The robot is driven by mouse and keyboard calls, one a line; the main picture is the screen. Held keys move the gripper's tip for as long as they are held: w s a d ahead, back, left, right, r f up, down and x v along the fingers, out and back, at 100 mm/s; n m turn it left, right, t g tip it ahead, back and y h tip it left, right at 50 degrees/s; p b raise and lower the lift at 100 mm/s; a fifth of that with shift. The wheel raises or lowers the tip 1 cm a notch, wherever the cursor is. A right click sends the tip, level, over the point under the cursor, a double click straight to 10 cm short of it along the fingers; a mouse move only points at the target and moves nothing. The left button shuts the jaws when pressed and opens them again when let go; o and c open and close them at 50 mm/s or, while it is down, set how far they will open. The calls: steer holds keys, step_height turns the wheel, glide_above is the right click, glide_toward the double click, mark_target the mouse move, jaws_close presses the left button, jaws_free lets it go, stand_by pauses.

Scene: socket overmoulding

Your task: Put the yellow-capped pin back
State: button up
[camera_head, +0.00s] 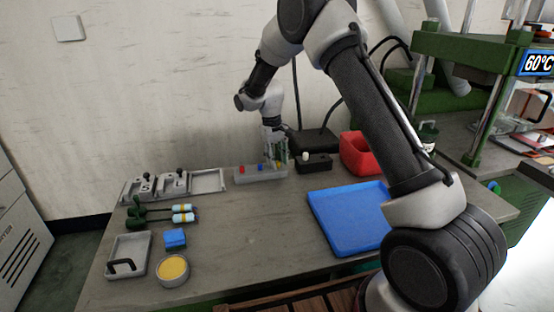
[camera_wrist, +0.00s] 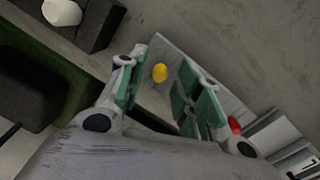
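The grey pin block (camera_head: 262,178) stands at the back of the table against the wall side. It carries a red cap (camera_head: 241,168) and a blue cap (camera_head: 260,167). The yellow cap (camera_wrist: 160,73) shows in the wrist view over the block's pale top, between my fingers with a gap on each side. I cannot tell how deep its pin sits. My gripper (camera_head: 275,152) points down over the block's right end, and in the wrist view its green-padded fingers (camera_wrist: 160,88) are open. The red cap (camera_wrist: 234,124) shows beside the right finger. The blue cap is hidden there.
A dark block with a white-topped piece (camera_head: 305,157) stands just right of the pin block. A red bin (camera_head: 358,153) and a blue tray (camera_head: 340,222) lie further right. A grey fixture tray (camera_head: 208,181) is close on the left. Table in front of the block is clear.

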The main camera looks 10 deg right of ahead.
steer(key=shift+r, duration=0.1)
step_height(320, 180, up, 12)
steer(key=a, duration=0.1)
steer(key=s+d+r+t, duration=0.1)
steer(key=s+d+r, duration=0.4)
steer(key=s+r, duration=0.3)
steer(key=s+d+r+m+t, duration=0.1)
steer(key=s+d+r, duration=0.2)
steer(key=s, duration=0.4)
steer(key=s+d+r+m+t+y, duration=0.1)
steer(key=s+d+r, duration=0.2)
steer(key=s, duration=0.5)
steer(key=s+d+r+m+t, duration=0.1)
steer(key=s+d+r, duration=0.25)
steer(key=s, duration=0.35)
steer(key=s+d+f, duration=0.1)
steer(key=s+f, duration=0.3)
steer(key=s, duration=0.6)
steer(key=shift+d+f+m+t, duration=0.15)
steer(key=shift+d+m+t, duration=0.15)
steer(key=shift+m+t, duration=0.1)
steer(key=shift+s, duration=0.1)
